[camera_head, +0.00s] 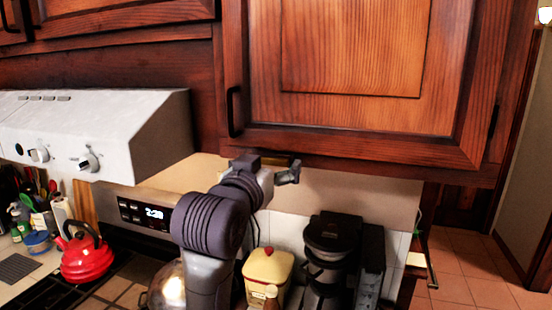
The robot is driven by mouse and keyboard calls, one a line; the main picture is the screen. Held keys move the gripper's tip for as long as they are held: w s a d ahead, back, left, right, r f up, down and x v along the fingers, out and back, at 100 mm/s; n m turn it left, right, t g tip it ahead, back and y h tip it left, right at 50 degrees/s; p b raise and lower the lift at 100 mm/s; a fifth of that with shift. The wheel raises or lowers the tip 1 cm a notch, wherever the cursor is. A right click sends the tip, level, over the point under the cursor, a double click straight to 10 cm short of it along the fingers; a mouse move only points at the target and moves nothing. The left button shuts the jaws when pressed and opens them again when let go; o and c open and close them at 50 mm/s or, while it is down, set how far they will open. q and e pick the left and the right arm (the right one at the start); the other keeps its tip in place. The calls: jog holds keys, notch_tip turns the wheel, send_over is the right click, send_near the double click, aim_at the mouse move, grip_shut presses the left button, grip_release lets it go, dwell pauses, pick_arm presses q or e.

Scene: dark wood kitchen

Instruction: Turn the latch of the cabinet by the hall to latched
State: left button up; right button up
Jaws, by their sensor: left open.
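The wooden cabinet (350,48) nearest the hall hangs at the upper right. Its door is shut, with a black handle (231,111) at its lower left. My left gripper (270,168) is open just below the cabinet's bottom edge, to the right of the handle. A small brownish bar (277,160) shows between its fingers at that edge. It may be the latch, but it is mostly hidden, and I cannot tell its position or whether the gripper touches it. My right gripper is not in view.
A white range hood (110,125) juts out at the left. The hall floor (465,270) is open at the right.

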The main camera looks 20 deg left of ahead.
pick_arm(q)
jog(key=shift+s+r, duration=0.25)
jog(key=shift+s, duration=0.15)
jog(key=shift+c, duration=0.2)
jog(key=shift+s, duration=0.1)
jog(key=shift+c, duration=1.2)
jog(key=c, duration=0.9)
jog(key=shift+o, duration=0.2)
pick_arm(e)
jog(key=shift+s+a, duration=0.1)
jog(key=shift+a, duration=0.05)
